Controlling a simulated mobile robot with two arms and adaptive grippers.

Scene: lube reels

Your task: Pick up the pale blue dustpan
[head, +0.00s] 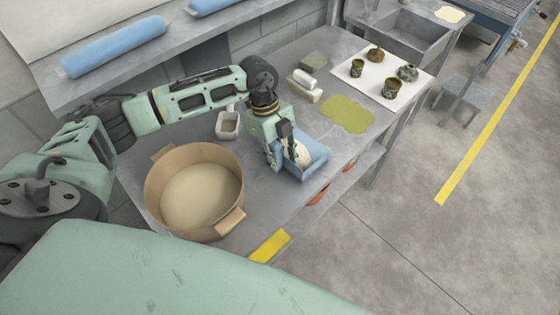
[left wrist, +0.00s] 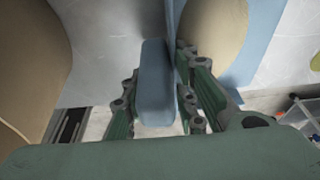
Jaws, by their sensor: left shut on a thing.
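The pale blue dustpan (head: 315,160) is at the front edge of the grey workbench, just below my left gripper (head: 278,153). A beige rounded patch or thing (head: 303,152) shows inside its pan. In the left wrist view, the fingers of my left gripper (left wrist: 158,100) are shut on the dustpan's blue handle (left wrist: 155,75), one finger on each side. The blue pan wall continues beyond the handle. I cannot tell whether the dustpan touches the bench. My right gripper is not in view.
A large tan tub (head: 165,215) stands left of the dustpan, with a small grey container (head: 228,124) behind it. A greenish flat patch (head: 347,114) and a white board (head: 375,88) with several dark pots lie to the right. A yellow piece (head: 269,246) is at the front edge.

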